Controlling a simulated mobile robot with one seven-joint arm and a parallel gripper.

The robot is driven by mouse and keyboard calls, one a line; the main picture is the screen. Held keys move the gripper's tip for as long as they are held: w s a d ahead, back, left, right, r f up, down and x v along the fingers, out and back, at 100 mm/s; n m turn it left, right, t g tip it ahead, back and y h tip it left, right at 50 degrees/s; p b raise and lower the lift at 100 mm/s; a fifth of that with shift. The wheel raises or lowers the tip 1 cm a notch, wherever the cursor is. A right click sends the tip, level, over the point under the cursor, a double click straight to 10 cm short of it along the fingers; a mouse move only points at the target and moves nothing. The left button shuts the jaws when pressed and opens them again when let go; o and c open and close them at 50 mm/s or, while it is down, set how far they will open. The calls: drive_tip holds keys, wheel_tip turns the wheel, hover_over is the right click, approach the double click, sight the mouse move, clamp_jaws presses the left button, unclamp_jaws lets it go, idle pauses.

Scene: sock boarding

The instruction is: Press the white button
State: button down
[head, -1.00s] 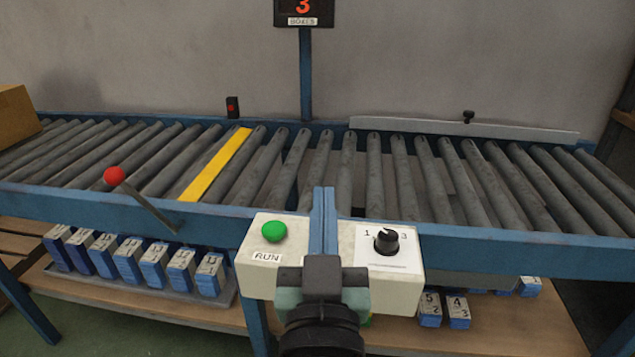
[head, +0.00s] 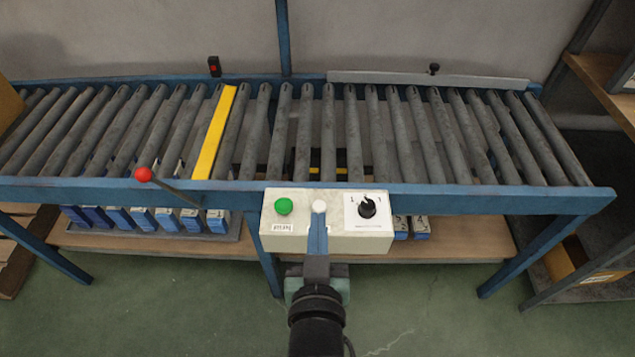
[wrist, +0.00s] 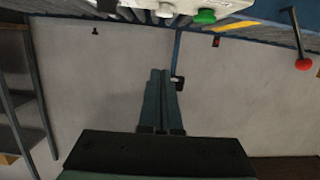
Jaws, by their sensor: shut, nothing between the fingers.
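The white button (head: 319,206) is a small round knob on the top of the pale control box (head: 345,242), between a green button (head: 284,206) and a black selector knob (head: 367,208). My gripper (head: 318,222) is shut and empty, its fingertips just on the near side of the white button; I cannot tell whether they touch it. In the wrist view the closed fingers (wrist: 160,74) point up at the picture's top, where the white button (wrist: 165,11) and green button (wrist: 205,16) show, apart from the tips in the picture.
The box is on the front of a blue-framed roller conveyor (head: 450,200) with a yellow strip (head: 214,135). A red-balled lever (head: 143,174) stands out to the left. Blue boxes (head: 115,217) lie on the lower shelf. A shelf rack (head: 600,85) is at right.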

drive_tip(key=shift+s+a+g+p, duration=0.15)
drive_tip(key=shift+s+g+p, duration=0.15)
drive_tip(key=shift+s+p, duration=0.6)
drive_tip(key=shift+w, duration=0.15)
drive_tip(key=b, duration=0.1)
hover_over(318, 209)
drive_tip(key=s, duration=0.2)
wheel_tip(318, 209, down, 3)
drive_tip(key=shift+r, duration=0.2)
drive_tip(key=shift+w+f, duration=0.15)
drive_tip(key=shift+f, duration=0.5)
drive_tip(key=shift+w+f, duration=0.15)
drive_tip(key=shift+f, duration=0.45)
drive_tip(key=shift+f+b, duration=0.4)
drive_tip(key=shift+f, duration=0.4)
